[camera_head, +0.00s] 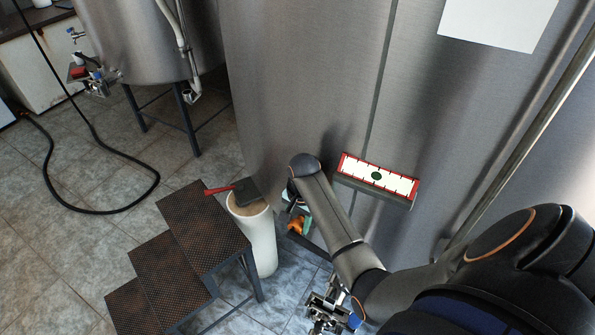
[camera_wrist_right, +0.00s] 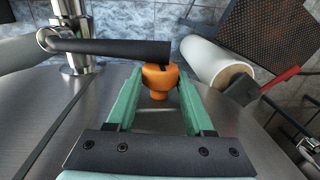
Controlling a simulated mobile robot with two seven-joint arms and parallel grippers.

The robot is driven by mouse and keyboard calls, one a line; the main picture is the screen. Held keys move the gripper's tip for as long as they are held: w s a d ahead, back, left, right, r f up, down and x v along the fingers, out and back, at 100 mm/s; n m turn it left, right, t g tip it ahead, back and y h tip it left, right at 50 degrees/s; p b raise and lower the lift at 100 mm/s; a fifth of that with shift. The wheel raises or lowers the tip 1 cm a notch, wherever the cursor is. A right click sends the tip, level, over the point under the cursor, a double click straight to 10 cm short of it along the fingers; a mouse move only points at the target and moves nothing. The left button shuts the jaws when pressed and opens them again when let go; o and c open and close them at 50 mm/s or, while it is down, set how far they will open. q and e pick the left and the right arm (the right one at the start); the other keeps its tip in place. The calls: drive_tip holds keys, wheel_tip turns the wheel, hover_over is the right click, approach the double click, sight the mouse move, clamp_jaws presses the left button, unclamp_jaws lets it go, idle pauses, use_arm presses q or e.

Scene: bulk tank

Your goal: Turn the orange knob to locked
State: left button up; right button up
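The orange knob (camera_head: 297,226) shows low beside the big steel tank, just below the end of my right arm in the head view. In the right wrist view the orange knob (camera_wrist_right: 160,80) sits between the tips of my right gripper's two green fingers (camera_wrist_right: 161,75). The fingers stand well apart, one on each side of it; whether they touch it is unclear. My right gripper (camera_head: 294,206) is partly hidden by its wrist in the head view. Any lock marking on the knob is not readable. My left gripper is not in view.
A black bar handle (camera_wrist_right: 115,48) on a steel fitting lies close beyond the knob. A white cylinder (camera_head: 259,240) with a red-handled tool (camera_head: 235,189) on top stands left of the gripper, beside dark metal steps (camera_head: 200,225). A red-framed white gauge (camera_head: 378,177) is on the tank (camera_head: 300,80).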

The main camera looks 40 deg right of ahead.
clamp_jaws()
drive_tip(key=shift+t+y, duration=0.3)
drive_tip(key=shift+t, duration=0.2)
drive_tip(key=o, duration=0.5)
unclamp_jaws()
drive_tip(key=shift+r, duration=0.1)
drive_tip(key=shift+s+d+r, duration=0.15)
drive_tip(key=shift+s+r, duration=0.2)
drive_tip(key=shift+r, duration=1.65)
drive_tip(key=shift+s+d+r, duration=0.15)
drive_tip(key=shift+s+r, duration=0.2)
drive_tip(key=shift+r, duration=1.7)
drive_tip(key=shift+s+d+r, duration=0.15)
drive_tip(key=shift+s+r, duration=0.2)
drive_tip(key=shift+r, duration=1.65)
